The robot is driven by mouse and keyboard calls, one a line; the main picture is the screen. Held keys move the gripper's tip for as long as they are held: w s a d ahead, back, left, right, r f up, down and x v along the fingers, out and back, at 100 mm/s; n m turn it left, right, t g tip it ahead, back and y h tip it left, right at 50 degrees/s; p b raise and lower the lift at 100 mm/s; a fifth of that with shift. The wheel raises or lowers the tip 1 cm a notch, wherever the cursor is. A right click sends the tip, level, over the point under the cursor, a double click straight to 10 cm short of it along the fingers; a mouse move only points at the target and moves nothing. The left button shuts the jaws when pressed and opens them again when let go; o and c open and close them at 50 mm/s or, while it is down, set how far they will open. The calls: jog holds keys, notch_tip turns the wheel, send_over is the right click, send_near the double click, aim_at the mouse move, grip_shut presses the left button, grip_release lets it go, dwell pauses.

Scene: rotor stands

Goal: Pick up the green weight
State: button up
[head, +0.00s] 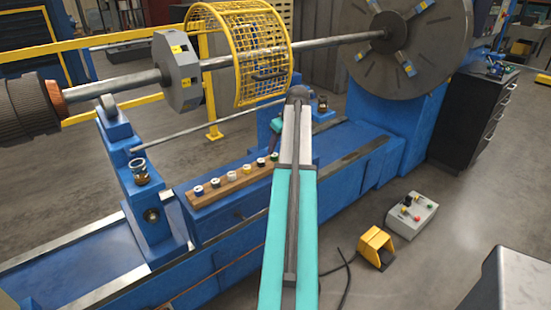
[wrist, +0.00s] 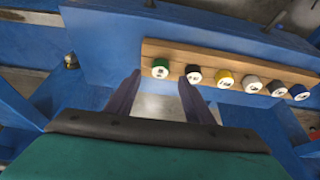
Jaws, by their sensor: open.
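The green weight (wrist: 160,68) is a small round piece with a white top. It sits at one end of a wooden strip (wrist: 222,63) in the wrist view. In the head view the green weight (head: 274,156) is at the right end of the row, beside my arm. My gripper (wrist: 159,76) is open and empty, its two dark fingers apart. In the wrist view the green weight appears just ahead of the gap between the fingertips. I cannot tell the remaining height. In the head view my arm largely hides the gripper.
A black weight (wrist: 193,74) is close to the right finger, then a yellow weight (wrist: 226,79) and several others along the strip. The strip lies on a blue machine bed (head: 215,220). A shaft with a grey disc (head: 176,72) and yellow cage (head: 237,50) runs above.

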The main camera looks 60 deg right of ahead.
aim_at(275, 155)
jog(key=shift+f, duration=0.1)
jog(key=shift+p+x, duration=1)
jog(key=shift+x, duration=1.5)
jog(key=shift+s, duration=0.1)
grip_shut()
jog(key=shift+r+b, duration=0.8)
jog(key=shift+r, duration=0.9)
jog(key=s+a+r+b, duration=0.1)
jog(key=s+b, duration=0.2)
jog(key=s, duration=1.3)
jog(key=shift+a+r, duration=0.3)
jog(key=shift+a, duration=0.05)
jog(key=shift+r, duration=0.15)
